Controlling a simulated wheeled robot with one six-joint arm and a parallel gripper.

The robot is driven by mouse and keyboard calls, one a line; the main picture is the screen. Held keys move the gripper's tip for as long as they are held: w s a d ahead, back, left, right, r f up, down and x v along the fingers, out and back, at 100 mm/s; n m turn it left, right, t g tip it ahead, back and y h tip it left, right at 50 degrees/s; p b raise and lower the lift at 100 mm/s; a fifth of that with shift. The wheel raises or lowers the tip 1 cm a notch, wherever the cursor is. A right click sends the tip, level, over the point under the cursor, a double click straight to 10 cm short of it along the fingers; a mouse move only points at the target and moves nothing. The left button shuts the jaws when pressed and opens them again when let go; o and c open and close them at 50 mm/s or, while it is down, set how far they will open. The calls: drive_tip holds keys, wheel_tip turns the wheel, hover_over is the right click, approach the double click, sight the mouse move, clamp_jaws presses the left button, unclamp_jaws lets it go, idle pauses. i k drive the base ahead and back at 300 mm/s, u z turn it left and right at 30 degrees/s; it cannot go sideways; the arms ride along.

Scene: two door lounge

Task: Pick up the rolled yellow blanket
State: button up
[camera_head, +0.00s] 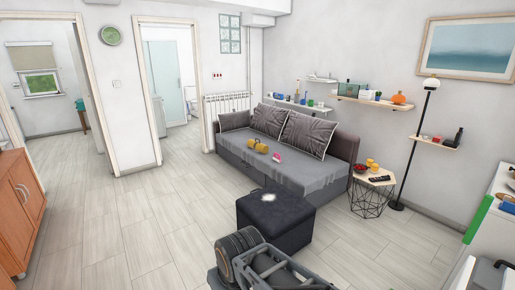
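A small yellow bundle (261,147), which looks like the rolled blanket, lies on the grey seat of the sofa (285,171) near its middle, in front of the cushions. It shows as two yellow lumps, too small to make out folds. A small pink and white item (277,157) lies just to its right. Parts of my own body show at the bottom centre, well apart from the sofa. I cannot make out my gripper's fingers in this view.
A dark ottoman (291,228) with a white patch on top stands between me and the sofa. A wire side table (357,188) with cups and a remote and a black floor lamp (412,150) stand right. The floor (150,235) at left is clear.

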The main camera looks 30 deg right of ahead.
sight(264, 149)
drive_tip(key=i, duration=2.55)
drive_tip(key=z, duration=0.3)
drive_tip(key=i, duration=2.35)
drive_tip(key=z, duration=1.05)
drive_tip(key=i, duration=2.3)
drive_tip(key=z, duration=0.95)
drive_tip(key=i, duration=0.75)
drive_tip(key=z, duration=0.2)
